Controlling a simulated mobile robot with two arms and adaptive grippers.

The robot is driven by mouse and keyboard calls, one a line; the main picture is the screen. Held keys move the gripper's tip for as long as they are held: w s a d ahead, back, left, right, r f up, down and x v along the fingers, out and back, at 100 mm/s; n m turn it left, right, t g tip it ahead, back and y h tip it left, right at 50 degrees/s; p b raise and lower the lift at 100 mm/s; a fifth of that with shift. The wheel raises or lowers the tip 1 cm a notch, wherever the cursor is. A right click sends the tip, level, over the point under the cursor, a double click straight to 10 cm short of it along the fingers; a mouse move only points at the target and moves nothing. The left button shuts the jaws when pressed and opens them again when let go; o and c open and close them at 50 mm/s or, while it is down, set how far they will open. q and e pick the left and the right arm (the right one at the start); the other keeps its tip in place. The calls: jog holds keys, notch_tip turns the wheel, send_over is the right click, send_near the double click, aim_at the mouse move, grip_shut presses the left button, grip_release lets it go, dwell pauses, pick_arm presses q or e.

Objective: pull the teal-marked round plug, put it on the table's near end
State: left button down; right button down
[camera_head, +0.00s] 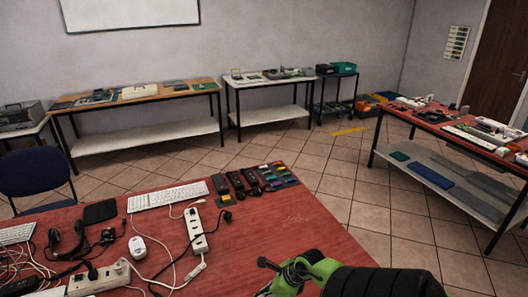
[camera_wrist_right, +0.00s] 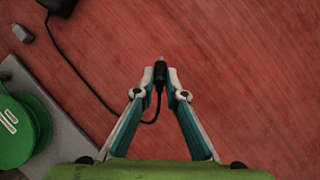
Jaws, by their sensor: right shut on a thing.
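My right gripper (camera_head: 290,271) is over the right front part of the red table (camera_head: 300,225). In the right wrist view its fingertips (camera_wrist_right: 159,88) are shut on a black round plug (camera_wrist_right: 160,72). The plug has a silvery tip pointing away from the gripper. Its black cable curves down behind the fingers and off to the upper left. A teal mark on the plug is too small to make out for sure. Bare red tabletop lies below the plug; its height above it is unclear. My left gripper is not in view.
A white power strip (camera_head: 196,230) with loose cables, a keyboard (camera_head: 168,195), a white mouse (camera_head: 137,247) and a headset (camera_head: 68,240) crowd the table's left. Black adapters (camera_head: 221,184) and several coloured pieces (camera_head: 278,176) lie at the far edge. The middle right is clear.

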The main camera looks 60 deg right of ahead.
jog(key=shift+f+b, duration=2.3)
jog(key=shift+f, duration=0.4)
jog(key=c, duration=2)
grip_release()
jog(key=v, duration=1.2)
jog(key=shift+r, duration=0.1)
